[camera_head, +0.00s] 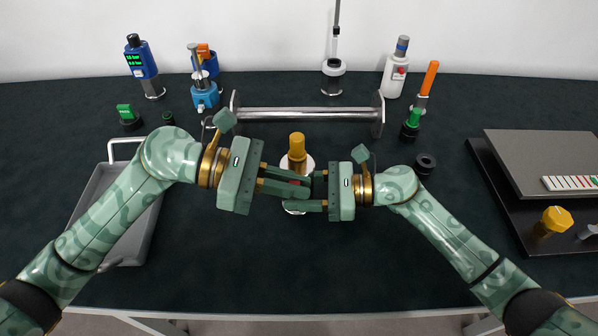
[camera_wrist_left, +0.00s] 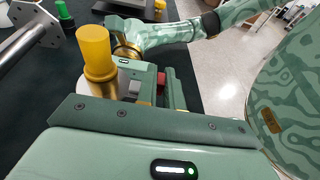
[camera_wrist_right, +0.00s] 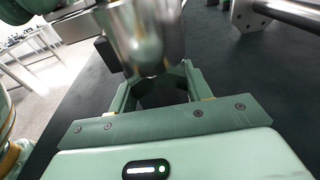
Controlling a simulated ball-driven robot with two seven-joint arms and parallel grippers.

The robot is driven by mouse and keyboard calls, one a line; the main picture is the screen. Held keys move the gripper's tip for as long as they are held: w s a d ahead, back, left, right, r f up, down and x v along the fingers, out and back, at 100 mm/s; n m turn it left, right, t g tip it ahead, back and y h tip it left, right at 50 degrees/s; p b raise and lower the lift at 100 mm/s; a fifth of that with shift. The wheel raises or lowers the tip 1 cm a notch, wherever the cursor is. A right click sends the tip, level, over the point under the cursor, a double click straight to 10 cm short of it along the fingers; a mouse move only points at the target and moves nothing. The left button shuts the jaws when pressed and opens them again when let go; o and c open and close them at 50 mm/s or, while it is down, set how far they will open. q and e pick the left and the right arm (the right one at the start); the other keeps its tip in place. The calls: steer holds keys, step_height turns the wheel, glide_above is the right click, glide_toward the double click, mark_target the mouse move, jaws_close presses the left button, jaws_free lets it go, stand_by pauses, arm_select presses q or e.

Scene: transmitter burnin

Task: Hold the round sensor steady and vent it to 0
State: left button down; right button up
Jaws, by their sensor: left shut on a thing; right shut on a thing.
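The round sensor (camera_head: 297,146) stands upright near the middle of the table, with a yellow top and a silver body. Its yellow top and gold neck show in the left wrist view (camera_wrist_left: 97,55). In the right wrist view its shiny metal body (camera_wrist_right: 148,28) is close, above the fingers. My left gripper (camera_head: 303,188) is shut at the sensor's front from the left. My right gripper (camera_head: 317,190) is shut against it from the right. The fingers overlap and hide the exact contacts. A small red part (camera_head: 293,183) shows between them. No readout for the sensor is visible.
A silver rail (camera_head: 308,114) runs behind the sensor. A blue gauge with green digits (camera_head: 142,62) stands at the back left. A grey tray (camera_head: 145,222) lies left, under my arm. A black ring (camera_head: 425,164) and a dark platform (camera_head: 490,190) are right. The front table is clear.

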arm_select(q)
steer(key=shift+s, duration=0.65)
arm_select(e)
steer(key=shift+f, duration=0.15)
arm_select(q)
steer(key=c, duration=1.6)
jaws_free()
steer(key=shift+c, duration=0.2)
steer(key=shift+a, duration=0.1)
steer(key=shift+v, duration=2.45)
arm_select(e)
steer(key=o, duration=1)
steer(key=shift+o, duration=0.3)
steer(key=shift+d, duration=0.1)
